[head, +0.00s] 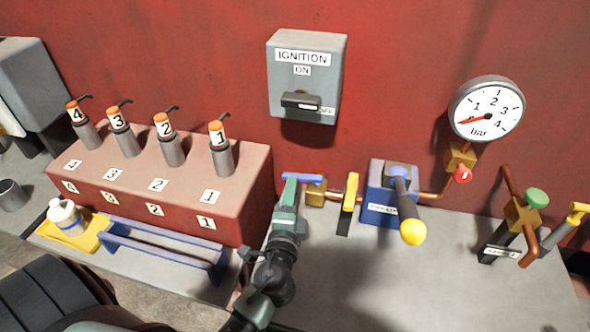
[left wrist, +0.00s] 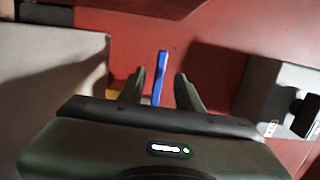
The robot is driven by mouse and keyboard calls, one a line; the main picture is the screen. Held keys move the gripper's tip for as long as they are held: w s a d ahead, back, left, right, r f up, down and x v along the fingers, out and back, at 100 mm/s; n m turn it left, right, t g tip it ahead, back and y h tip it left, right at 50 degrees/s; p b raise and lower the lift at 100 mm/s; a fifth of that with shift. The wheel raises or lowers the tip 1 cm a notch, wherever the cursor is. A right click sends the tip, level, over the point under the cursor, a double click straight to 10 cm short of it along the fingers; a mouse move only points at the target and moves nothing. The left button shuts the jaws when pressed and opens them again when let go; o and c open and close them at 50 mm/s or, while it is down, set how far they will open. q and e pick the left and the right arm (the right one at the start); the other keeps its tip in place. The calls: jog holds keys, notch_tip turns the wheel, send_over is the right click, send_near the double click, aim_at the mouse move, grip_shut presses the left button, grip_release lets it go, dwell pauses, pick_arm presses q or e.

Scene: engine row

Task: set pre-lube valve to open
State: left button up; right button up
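A brass valve (head: 315,193) with a flat blue lever (head: 302,177) sits on the pipe at the red wall, left of the blue hand pump. The lever lies roughly level, pointing left, away from the valve body. My left gripper (head: 290,180) is at the lever's left part. In the left wrist view the blue lever (left wrist: 160,78) stands between the two fingers (left wrist: 160,90), with a gap on each side, so the gripper is open around it. No readable label on this valve names it as the pre-lube valve. My right gripper is not in view.
A yellow-handled part (head: 349,192) and the blue pump (head: 380,200) with its yellow-knobbed lever (head: 412,231) stand close on the right. A red block (head: 245,200) with numbered injectors is left of my arm. The gauge (head: 487,108) needle points low.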

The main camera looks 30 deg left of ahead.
aim_at(303, 178)
pick_arm(q)
jog(key=p+x, duration=0.1)
jog(key=x, duration=0.4)
jog(key=shift+w, duration=0.1)
jog(key=shift+w+a, duration=0.1)
jog(key=shift+w, duration=0.15)
grip_shut()
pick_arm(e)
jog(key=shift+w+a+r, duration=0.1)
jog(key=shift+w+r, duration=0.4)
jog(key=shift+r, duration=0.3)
pick_arm(q)
jog(key=shift+f, duration=0.1)
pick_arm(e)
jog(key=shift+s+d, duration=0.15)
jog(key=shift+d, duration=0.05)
